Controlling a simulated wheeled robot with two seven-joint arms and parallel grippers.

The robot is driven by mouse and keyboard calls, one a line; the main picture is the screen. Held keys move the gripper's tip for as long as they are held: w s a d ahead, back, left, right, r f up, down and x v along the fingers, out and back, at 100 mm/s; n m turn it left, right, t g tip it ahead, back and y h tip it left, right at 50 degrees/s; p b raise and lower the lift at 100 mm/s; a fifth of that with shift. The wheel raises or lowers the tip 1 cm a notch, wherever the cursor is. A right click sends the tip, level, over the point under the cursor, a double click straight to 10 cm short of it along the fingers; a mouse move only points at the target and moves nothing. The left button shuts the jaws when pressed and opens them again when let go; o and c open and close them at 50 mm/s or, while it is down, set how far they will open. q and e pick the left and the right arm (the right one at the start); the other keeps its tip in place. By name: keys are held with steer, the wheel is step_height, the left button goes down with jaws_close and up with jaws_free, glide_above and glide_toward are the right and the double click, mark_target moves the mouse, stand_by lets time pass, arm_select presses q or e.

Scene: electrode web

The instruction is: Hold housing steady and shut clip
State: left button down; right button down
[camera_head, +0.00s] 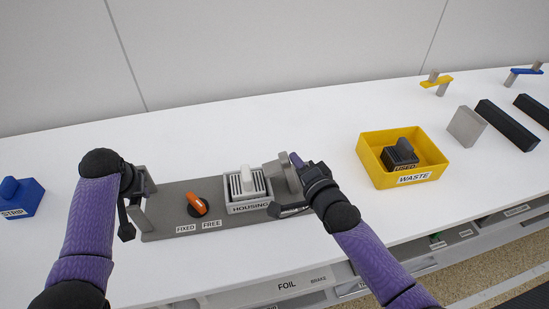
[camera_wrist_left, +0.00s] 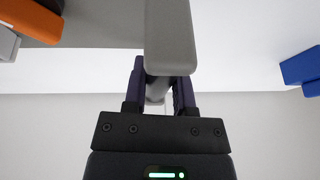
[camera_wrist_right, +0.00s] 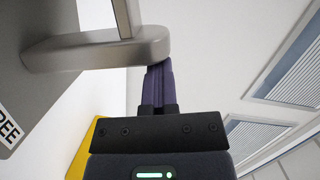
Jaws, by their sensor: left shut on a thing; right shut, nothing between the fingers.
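The grey housing (camera_head: 248,208), labelled HOUSING, stands on a dark grey base plate (camera_head: 165,222) and holds a white finned piece (camera_head: 248,181). A grey metal clip (camera_head: 283,177) is at the housing's right side; its rounded arm (camera_wrist_right: 95,50) shows in the right wrist view. My left gripper (camera_head: 134,196) is shut on the grey handle (camera_wrist_left: 170,38) at the plate's left end. My right gripper (camera_head: 297,162) is shut and empty, its tips (camera_wrist_right: 158,78) close against the end of the clip arm. Whether they touch is unclear.
An orange knob (camera_head: 197,205) sits above the FIXED and FREE labels. A yellow WASTE bin (camera_head: 372,165) with a dark finned piece (camera_head: 400,155) stands to the right. A blue STRIP block (camera_head: 20,197) is far left. The table behind the plate is clear.

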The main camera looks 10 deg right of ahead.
arm_select(q)
steer(key=shift+s+f, duration=0.1)
steer(key=shift+f, duration=0.05)
arm_select(e)
steer(key=shift+a+f+n+g+h, duration=0.15)
steer(key=shift+a+n, duration=0.55)
steer(key=shift+a, duration=0.1)
steer(key=shift+a+f+n+g+h, duration=0.15)
steer(key=shift+a+n, duration=0.55)
steer(key=shift+a, duration=0.05)
arm_select(q)
steer(key=shift+d, duration=0.1)
arm_select(e)
steer(key=d, duration=0.1)
steer(key=d+r, duration=0.1)
steer(key=shift+d+r, duration=0.3)
steer(key=shift+d, duration=0.05)
steer(key=s+d, duration=0.1)
steer(key=s, duration=0.1)
glide_toward(283, 165)
steer(key=d, duration=0.1)
steer(key=d+r, duration=0.2)
steer(key=shift+s+d, duration=0.25)
steer(key=shift+d, duration=0.15)
